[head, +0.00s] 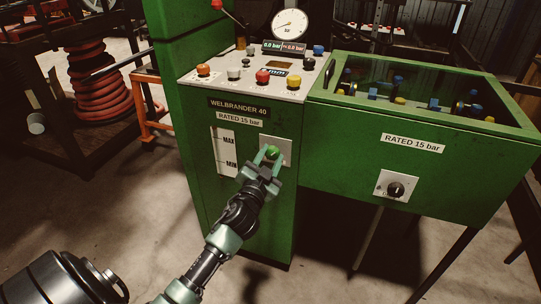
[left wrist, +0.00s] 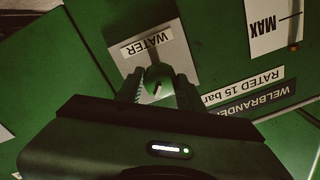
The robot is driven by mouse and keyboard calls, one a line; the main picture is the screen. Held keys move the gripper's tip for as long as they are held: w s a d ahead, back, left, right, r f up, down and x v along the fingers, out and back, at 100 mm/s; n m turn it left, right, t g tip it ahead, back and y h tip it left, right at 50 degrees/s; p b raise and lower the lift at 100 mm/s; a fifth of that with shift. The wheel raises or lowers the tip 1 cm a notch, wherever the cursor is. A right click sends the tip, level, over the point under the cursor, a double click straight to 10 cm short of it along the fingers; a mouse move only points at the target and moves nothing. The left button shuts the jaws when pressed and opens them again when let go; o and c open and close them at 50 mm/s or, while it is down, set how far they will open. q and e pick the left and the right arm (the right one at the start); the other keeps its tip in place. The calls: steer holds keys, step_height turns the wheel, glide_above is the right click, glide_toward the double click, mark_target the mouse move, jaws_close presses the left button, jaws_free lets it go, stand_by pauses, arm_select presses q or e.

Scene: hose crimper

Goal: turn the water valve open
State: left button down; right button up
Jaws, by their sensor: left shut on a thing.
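The water valve is a round green knob (head: 272,153) on a pale plate (head: 287,146) on the front of the green machine cabinet. In the left wrist view the knob (left wrist: 157,84) sits in front of a plate labelled WATER (left wrist: 146,45), and a small dark mark shows on its face. My left gripper (head: 267,158) is shut on the knob, with one finger on each side; in the left wrist view the fingers (left wrist: 158,92) also flank it. The gripper hides part of the plate. My right gripper is not in view.
A second, black knob (head: 396,189) is on the green tank (head: 430,170) at right. The control panel (head: 248,86) above has several coloured buttons and a gauge (head: 290,24). A level window (head: 224,152) is left of the valve. Red coiled hose (head: 101,85) stands at far left.

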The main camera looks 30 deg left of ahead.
arm_select(q)
steer(key=m+p, duration=0.1)
steer(key=m, duration=0.8)
steer(key=shift+h, duration=0.3)
steer(key=shift+m+t+p, duration=0.3)
steer(key=shift+m, duration=0.5)
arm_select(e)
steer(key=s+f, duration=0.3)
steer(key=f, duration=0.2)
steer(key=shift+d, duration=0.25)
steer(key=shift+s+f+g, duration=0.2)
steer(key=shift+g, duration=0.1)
arm_select(q)
steer(key=c, duration=0.9)
jaws_free()
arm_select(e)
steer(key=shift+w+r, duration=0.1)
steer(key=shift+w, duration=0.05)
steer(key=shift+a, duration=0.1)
